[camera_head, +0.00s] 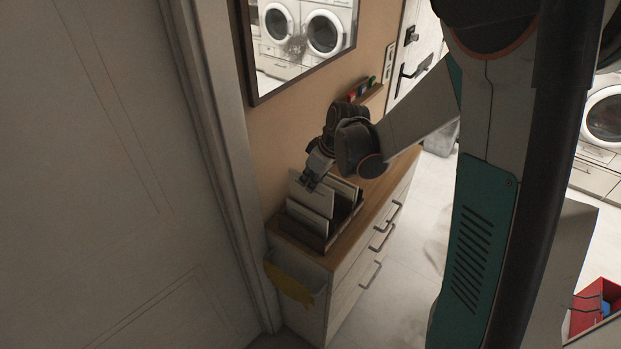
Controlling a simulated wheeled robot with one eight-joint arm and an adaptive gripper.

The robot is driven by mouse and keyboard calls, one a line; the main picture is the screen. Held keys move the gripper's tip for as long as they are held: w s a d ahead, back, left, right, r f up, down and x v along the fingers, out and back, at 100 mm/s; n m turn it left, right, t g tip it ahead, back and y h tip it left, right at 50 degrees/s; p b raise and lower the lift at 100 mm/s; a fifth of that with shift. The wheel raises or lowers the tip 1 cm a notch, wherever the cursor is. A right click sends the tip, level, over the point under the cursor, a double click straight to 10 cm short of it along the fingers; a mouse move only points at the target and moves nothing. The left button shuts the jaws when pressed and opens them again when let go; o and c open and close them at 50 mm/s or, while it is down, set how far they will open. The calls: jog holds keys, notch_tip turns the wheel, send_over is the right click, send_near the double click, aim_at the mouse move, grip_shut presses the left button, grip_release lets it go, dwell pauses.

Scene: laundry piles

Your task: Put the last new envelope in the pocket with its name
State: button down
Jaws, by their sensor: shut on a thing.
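A dark wooden rack (324,243) with upright pockets stands on the wooden top of a white drawer cabinet. Several pale flat envelopes stand in it; one pale envelope (345,188) shows at its back. My gripper (309,184) is above the rack's left side, pointing down. It is shut on the top edge of a pale envelope (318,199), which is upright and slightly tilted. The held envelope's lower part is hidden behind a front pale panel (306,218), so I cannot tell which pocket it is in or over. No names are readable.
A white door (110,180) is at left.

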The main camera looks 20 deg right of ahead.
aim_at(321, 185)
jog(key=shift+f+b, duration=3.2)
jog(key=shift+f, duration=0.65)
jog(key=c, duration=1.7)
grip_release()
jog(key=shift+r, duration=0.1)
jog(key=v, duration=1.1)
jog(key=shift+s+d+r, duration=0.15)
jog(key=shift+r, duration=0.2)
jog(key=shift+f, duration=0.1)
